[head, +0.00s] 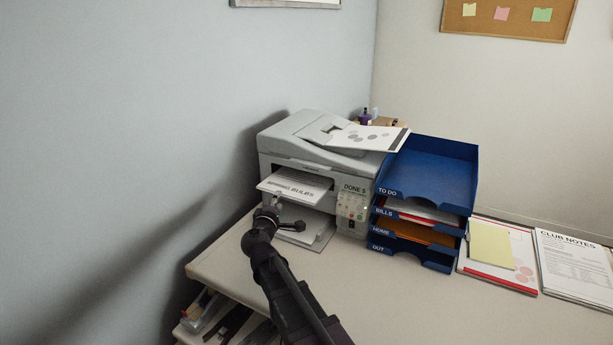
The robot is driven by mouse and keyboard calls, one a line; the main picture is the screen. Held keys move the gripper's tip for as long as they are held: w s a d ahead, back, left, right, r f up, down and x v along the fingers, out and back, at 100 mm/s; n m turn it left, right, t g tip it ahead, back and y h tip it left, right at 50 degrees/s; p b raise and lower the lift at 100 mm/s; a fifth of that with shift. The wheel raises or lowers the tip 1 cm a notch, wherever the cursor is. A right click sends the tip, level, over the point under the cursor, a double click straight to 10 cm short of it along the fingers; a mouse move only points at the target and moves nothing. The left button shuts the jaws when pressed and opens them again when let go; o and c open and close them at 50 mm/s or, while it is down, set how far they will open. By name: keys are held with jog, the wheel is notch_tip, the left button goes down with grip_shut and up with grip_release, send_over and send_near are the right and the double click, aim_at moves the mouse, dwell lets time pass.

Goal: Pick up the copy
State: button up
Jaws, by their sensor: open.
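The copy (293,186) is a white printed sheet sticking out of the front slot of the grey printer (300,153) in the head view. Its bold printed line faces up. My gripper (287,218) is open just below and in front of the sheet, near the printer's lower tray (318,241). I see nothing held in it. The gap between gripper and sheet is hard to judge from this angle. Another sheet with grey spots (369,138) lies on top of the printer at the right. The printer's panel reads DONE and a figure.
A blue tray stack (462,205) labelled TO DO, BILLS, HOME and OUT stands right of the printer. Papers with a yellow pad (491,244) and CLUB NOTES sheets (575,262) lie further right. The front of the desk (420,310) is clear. The wall is close on the left.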

aim_at(282, 189)
jog(key=shift+w+d, duration=0.15)
jog(key=shift+w, duration=0.3)
jog(key=shift+a+x, duration=0.15)
jog(key=shift+x, duration=1.15)
jog(key=shift+a+x, duration=0.15)
jog(key=shift+x, duration=1.15)
jog(key=shift+w+r, duration=0.1)
jog(key=shift+r, duration=0.05)
grip_shut()
